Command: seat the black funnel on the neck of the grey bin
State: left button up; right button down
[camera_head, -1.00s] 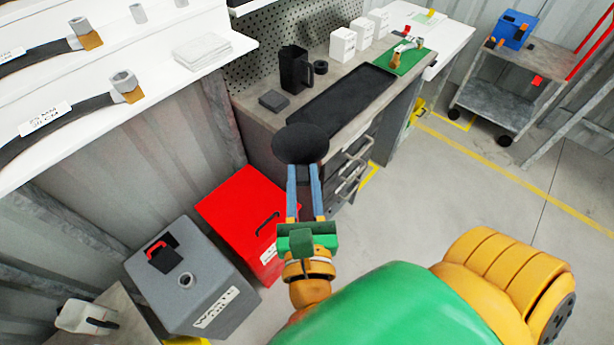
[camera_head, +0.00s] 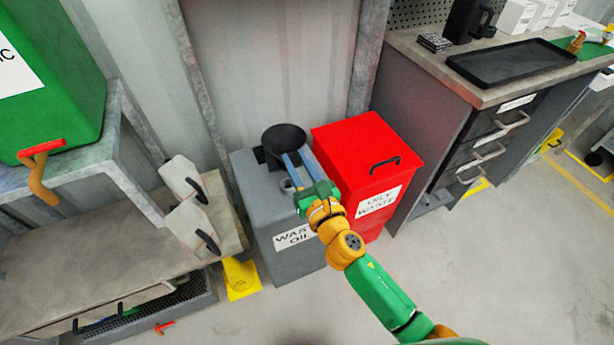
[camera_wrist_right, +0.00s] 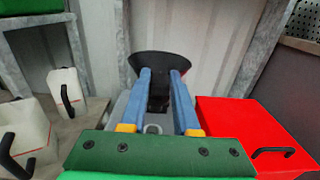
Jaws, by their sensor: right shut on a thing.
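The black funnel (camera_head: 285,138) is held by my right gripper (camera_head: 296,160), whose blue fingers are shut on it. In the right wrist view the funnel (camera_wrist_right: 161,68) shows its wide mouth beyond the fingertips (camera_wrist_right: 160,75). The grey bin (camera_head: 262,200), labelled waste oil, stands below and behind the funnel in the head view. Part of its round neck (camera_head: 287,185) shows beside the fingers, below the funnel in the picture. The funnel appears apart from the neck; its height above the bin is hard to tell. My left gripper is not in view.
A red bin (camera_head: 372,150) stands right beside the grey bin. White jugs (camera_head: 190,222) rest on a low bench at left, with a yellow sign (camera_head: 240,278) on the floor. A workbench with a black tray (camera_head: 510,62) is at right.

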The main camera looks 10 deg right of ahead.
jog(key=shift+r, duration=0.1)
dwell(0.3)
notch_tip(320, 180, down, 6)
jog(key=b, duration=0.5)
jog(key=shift+f+b, duration=1.75)
jog(key=shift+f, duration=0.15)
dwell(1.2)
jog(key=c, duration=0.6)
grip_release()
